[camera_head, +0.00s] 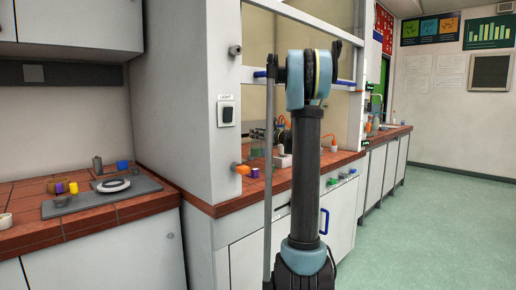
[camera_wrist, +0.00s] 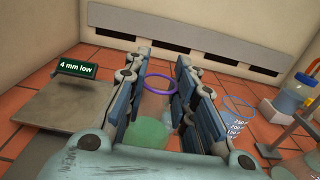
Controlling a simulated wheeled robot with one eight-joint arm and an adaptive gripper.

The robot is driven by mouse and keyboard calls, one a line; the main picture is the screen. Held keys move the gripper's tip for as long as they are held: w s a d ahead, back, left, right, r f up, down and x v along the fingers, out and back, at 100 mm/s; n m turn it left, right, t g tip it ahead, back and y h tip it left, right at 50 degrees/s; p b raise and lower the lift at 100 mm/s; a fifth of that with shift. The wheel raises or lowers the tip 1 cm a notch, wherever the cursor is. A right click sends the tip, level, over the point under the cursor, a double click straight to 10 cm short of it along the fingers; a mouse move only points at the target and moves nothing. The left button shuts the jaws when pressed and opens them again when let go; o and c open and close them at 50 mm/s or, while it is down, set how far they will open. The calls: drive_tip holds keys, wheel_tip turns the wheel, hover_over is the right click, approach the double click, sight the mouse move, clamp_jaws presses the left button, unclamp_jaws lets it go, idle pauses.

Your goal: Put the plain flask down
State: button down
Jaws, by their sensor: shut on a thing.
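In the wrist view, my gripper (camera_wrist: 160,75) is shut on a clear flask (camera_wrist: 151,132). The flask stands between the two blue-padded fingers. A purple ring shows at its far end and a pale green patch shows nearer to me. The fingers hide its sides. I cannot tell whether its base touches the tiles. In the head view my own arm hides most of the gripper and the flask.
A grey plate (camera_wrist: 85,118) with a "4 mm low" sign (camera_wrist: 78,69) lies left of the gripper. A slotted wall (camera_wrist: 200,50) closes the back.

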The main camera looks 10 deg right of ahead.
sight(261, 143)
drive_tip(key=shift+d+f, duration=0.15)
drive_tip(key=shift+f, duration=2.2)
drive_tip(key=shift+s, duration=0.1)
drive_tip(key=c, duration=1.3)
unclamp_jaws()
drive_tip(key=v, duration=1.2)
drive_tip(key=shift+s, duration=0.15)
